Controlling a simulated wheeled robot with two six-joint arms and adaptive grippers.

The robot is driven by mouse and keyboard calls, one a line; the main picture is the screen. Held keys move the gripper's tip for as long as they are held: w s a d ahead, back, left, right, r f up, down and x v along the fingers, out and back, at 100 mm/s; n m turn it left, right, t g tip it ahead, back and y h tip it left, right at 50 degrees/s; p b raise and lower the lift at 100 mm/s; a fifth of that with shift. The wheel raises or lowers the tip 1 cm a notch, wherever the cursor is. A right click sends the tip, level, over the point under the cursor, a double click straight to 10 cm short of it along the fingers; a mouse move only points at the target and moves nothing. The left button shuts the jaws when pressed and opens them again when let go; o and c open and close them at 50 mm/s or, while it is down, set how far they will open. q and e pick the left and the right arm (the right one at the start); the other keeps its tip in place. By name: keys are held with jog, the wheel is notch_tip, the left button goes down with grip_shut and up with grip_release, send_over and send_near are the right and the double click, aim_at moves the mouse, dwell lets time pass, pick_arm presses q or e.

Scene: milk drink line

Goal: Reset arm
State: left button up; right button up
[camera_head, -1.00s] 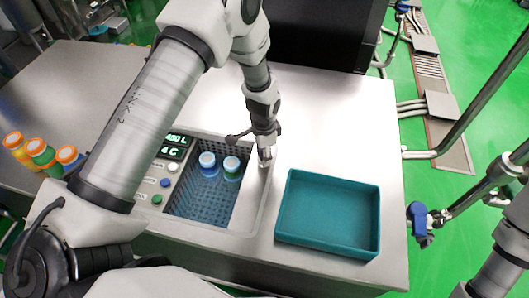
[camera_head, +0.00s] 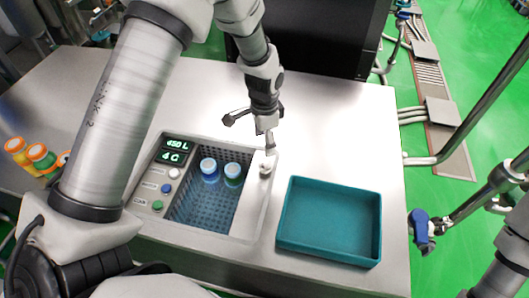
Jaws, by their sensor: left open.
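My left gripper (camera_head: 269,147) points down over the right rim of the sunken basket unit, between the bottles and the teal tray. It is open, with nothing seen between its fingers. My left arm reaches in from the left and spans the table's left part. Another arm with a blue part shows at the right edge, but I cannot make out my right gripper's jaws.
A teal tray (camera_head: 290,238) lies empty on the steel table (camera_head: 330,140). Two blue-capped bottles, one (camera_head: 209,171) beside the other (camera_head: 232,174), stand in the blue basket (camera_head: 205,212). A control panel (camera_head: 160,182) adjoins it.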

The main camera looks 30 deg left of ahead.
pick_arm(q)
notch_tip(320, 180, up, 2)
jog(key=shift+r, duration=0.25)
